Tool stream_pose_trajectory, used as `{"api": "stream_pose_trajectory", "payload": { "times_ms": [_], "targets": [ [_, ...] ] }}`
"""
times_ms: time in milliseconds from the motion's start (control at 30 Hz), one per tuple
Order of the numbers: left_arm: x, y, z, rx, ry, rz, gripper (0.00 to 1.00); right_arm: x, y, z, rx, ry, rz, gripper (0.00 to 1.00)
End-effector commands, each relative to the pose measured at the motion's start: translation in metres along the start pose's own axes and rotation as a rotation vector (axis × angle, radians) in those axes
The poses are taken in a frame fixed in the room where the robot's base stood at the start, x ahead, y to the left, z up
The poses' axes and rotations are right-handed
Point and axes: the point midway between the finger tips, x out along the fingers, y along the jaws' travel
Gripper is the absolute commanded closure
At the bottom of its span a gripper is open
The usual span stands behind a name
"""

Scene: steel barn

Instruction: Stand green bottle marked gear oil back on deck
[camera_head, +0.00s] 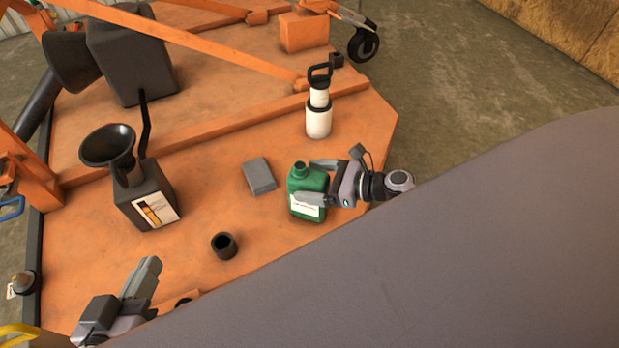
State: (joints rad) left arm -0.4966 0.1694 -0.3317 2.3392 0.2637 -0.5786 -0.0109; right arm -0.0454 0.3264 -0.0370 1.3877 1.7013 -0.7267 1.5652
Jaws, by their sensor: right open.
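The green bottle (311,181) stands upright, as far as I can tell, on the orange deck (275,228), near its right edge. A white label shows low on its front, but its print is too small to read. My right gripper (306,182) is open, reaching in from the right with one finger at the far side of the bottle and one across its near side. I cannot tell whether the fingers touch it. My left gripper (149,270) is at the lower left, over the deck's near edge and away from the bottle. Its jaw gap cannot be made out.
A grey block (259,177) lies just left of the bottle, and a white pump-like container (318,122) stands behind it. A small black cup (224,246) is nearer. A dark can (146,195) with a black funnel (107,146) stands left. Orange rails cross behind.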

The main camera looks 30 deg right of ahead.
Motion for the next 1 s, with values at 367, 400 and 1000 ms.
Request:
{"api": "stream_pose_trajectory", "payload": {
  "times_ms": [367,400,1000],
  "targets": [
    [0.004,0.005,-0.002,-0.059,-0.062,0.007,1.00,-0.081,0.001,0.002,0.000,0.003,0.000,0.11],
    [0.003,0.004,-0.002,-0.054,-0.064,0.002,1.00,-0.088,0.000,0.002,0.001,0.003,-0.001,0.11],
    [0.001,-0.001,-0.002,-0.028,-0.070,-0.022,1.00,-0.083,0.050,-0.001,-0.436,0.090,0.089,0.11]
  ]
}}
